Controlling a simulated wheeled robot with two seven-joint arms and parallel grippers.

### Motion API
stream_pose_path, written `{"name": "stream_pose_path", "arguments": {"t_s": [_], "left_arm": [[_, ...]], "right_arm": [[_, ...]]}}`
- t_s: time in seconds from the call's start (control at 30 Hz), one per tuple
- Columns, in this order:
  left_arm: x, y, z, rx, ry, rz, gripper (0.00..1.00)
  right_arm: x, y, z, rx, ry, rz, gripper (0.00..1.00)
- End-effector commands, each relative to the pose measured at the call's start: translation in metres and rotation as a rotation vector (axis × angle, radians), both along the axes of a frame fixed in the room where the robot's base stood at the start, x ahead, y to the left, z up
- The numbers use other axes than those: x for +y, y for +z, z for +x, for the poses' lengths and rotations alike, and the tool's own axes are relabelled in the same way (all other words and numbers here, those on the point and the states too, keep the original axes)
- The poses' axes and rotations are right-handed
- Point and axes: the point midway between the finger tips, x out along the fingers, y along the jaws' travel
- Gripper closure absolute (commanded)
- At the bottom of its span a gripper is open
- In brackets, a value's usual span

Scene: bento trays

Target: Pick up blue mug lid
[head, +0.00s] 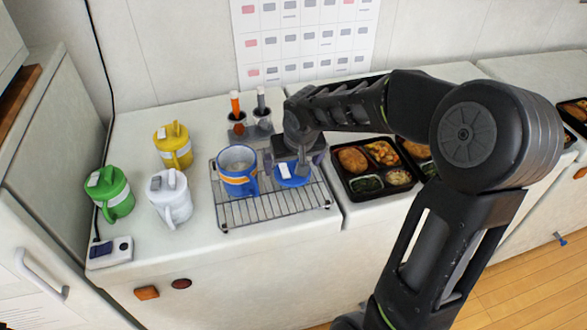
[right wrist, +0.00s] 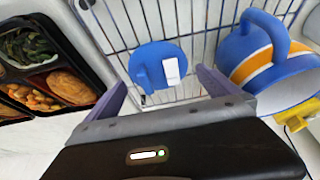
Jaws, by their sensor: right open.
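The blue mug lid (head: 294,181) lies on the right part of the wire rack, with a white tab on top. It also shows in the right wrist view (right wrist: 147,66), with a raised blue grip beside the white tab. My right gripper (head: 297,158) is above the lid and partly hides it in the head view. In the right wrist view its two purple-grey fingers (right wrist: 162,78) are apart, one to each side of the lid's near edge, with nothing between them. The open blue mug (head: 237,181) with an orange and white band stands upright left of the lid. My left gripper is not in view.
The wire rack (head: 268,209) lies on the white counter. Green (head: 116,203), yellow (head: 181,152) and white (head: 175,208) lidded mugs stand left. A holder with orange (head: 235,105) and grey-handled tools stands behind. Bento trays (head: 351,192) sit close on the right.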

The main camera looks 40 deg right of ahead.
Motion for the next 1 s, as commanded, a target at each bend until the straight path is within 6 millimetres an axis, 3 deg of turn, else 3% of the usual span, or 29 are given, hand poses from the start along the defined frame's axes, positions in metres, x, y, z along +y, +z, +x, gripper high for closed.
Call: {"name": "stream_pose_path", "arguments": {"t_s": [0.13,0.7,1.0], "left_arm": [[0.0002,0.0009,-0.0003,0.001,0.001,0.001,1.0],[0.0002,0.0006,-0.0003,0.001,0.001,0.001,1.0],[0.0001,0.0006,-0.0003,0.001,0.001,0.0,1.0]], "right_arm": [[-0.0013,-0.0088,0.0034,0.0,-0.001,0.0,0.0],[-0.0013,-0.0086,0.0032,-0.001,-0.001,0.0,0.01],[-0.0013,-0.0085,0.0032,-0.001,-0.001,0.0,0.25]]}}
